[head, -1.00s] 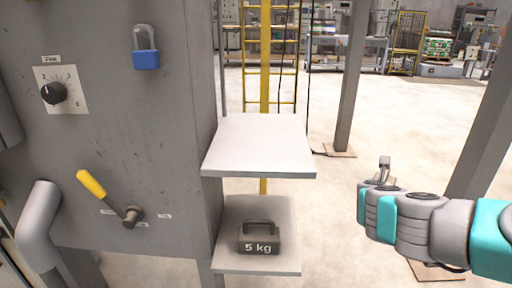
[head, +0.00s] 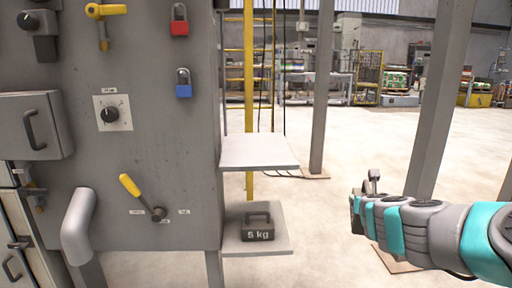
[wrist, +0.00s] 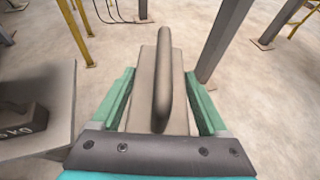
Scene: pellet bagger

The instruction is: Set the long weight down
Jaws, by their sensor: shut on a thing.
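The long weight (wrist: 149,65) is a grey-brown block with an upright bar handle, held between the two teal fingers of my gripper (wrist: 161,98) in the wrist view. In the head view my gripper (head: 358,210) is at the right, in open air to the right of the two shelves. There it hides most of the weight; a small grey handle (head: 374,178) shows above the fingers. The upper shelf (head: 259,152) is bare. The lower shelf (head: 275,238) bears a dark 5 kg weight (head: 258,230), also at the left of the wrist view (wrist: 22,118).
A grey machine panel (head: 150,130) fills the left, with a knob (head: 109,114), a yellow lever (head: 130,185), a red padlock (head: 180,27) and a blue padlock (head: 184,90). A grey post (head: 436,110) stands behind my gripper. Open floor lies beyond the shelves.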

